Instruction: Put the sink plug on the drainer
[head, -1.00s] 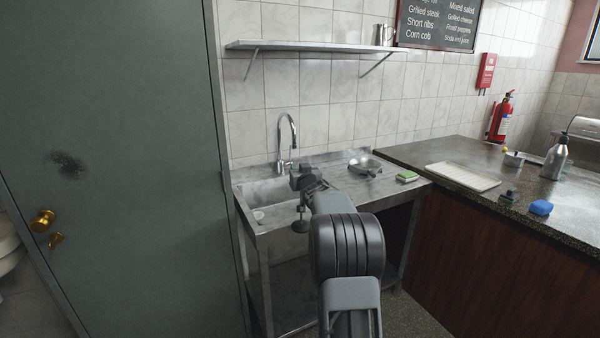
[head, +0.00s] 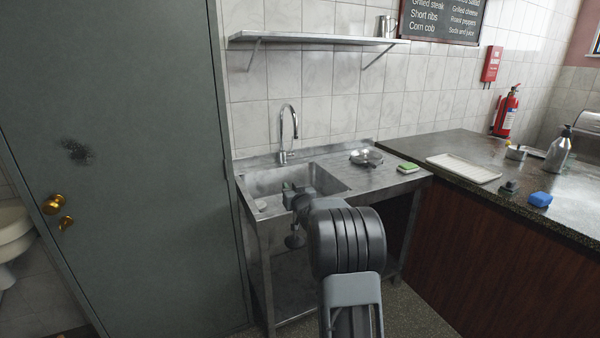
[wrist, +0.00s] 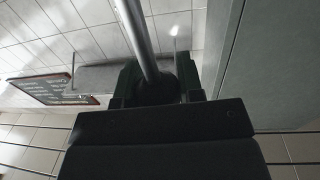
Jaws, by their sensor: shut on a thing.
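My gripper (head: 292,189) is over the front part of the steel sink basin (head: 325,180) in the head view. In the wrist view my gripper (wrist: 158,85) has its two dark green fingers shut on a dark rounded thing, which appears to be the sink plug (wrist: 158,91). My arm and fingers hide the plug in the head view. The drainer (head: 385,184) is the flat steel top to the right of the basin. A metal tube, apparently the tap (wrist: 135,30), passes behind the plug in the wrist view.
The tap (head: 288,130) rises behind the basin. A metal pan (head: 366,157) and a green sponge (head: 408,168) sit on the drainer, with bare steel in front. A small pale disc (head: 261,204) lies at the front left corner. A shelf (head: 315,38) hangs above.

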